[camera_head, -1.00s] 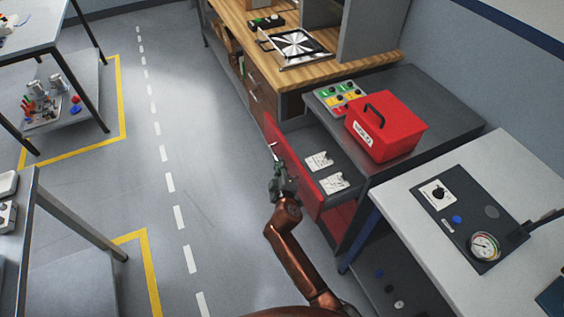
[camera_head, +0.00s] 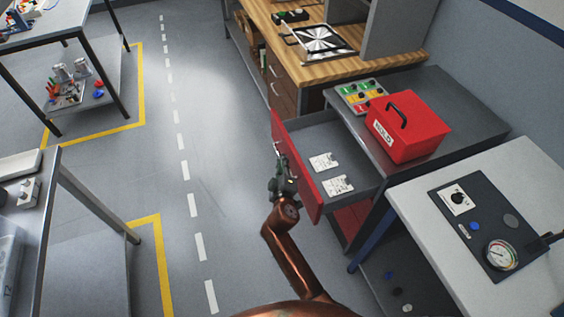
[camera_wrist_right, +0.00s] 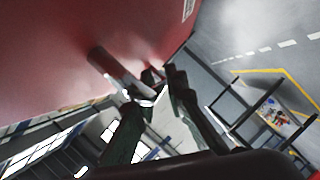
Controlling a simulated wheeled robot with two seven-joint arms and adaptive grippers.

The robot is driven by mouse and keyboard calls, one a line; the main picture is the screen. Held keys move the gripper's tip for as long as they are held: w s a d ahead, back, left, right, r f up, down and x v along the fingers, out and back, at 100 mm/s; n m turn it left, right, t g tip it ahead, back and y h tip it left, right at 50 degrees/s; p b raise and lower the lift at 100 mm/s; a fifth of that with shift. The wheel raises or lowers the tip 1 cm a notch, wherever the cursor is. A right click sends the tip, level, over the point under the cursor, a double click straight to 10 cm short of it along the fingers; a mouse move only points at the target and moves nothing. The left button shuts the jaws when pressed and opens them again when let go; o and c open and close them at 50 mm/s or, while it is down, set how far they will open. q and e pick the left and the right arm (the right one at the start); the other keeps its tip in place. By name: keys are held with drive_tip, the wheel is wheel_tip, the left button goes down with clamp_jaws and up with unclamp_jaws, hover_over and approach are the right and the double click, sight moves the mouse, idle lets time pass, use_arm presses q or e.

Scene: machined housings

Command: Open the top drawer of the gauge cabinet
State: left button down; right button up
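The gauge cabinet (camera_head: 455,100) has a dark grey top and red drawers. Its top drawer (camera_head: 345,140) stands well out, and two white marked pieces (camera_head: 331,173) lie in its grey tray. My right gripper (camera_head: 278,168) is at the outer side of the red drawer front (camera_head: 300,165). In the right wrist view the silver bar handle (camera_wrist_right: 118,72) runs from the red front in between the dark fingers (camera_wrist_right: 155,88), which are closed around it; the exact contact is partly hidden. My left gripper is not in view.
A red box (camera_head: 408,128) and a tray of coloured parts (camera_head: 360,95) stand on the cabinet. A white table with a gauge panel (camera_head: 490,225) is at right, a wooden bench (camera_head: 300,70) behind. The floor (camera_head: 225,150) left of the drawer is clear.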

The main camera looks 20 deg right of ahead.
drive_tip(key=o, duration=0.3)
drive_tip(key=shift+a+r, duration=0.1)
drive_tip(key=shift+r, duration=0.2)
wheel_tip(320, 180, up, 10)
drive_tip(key=shift+f, duration=0.2)
drive_tip(key=shift+f, duration=0.1)
idle(0.4)
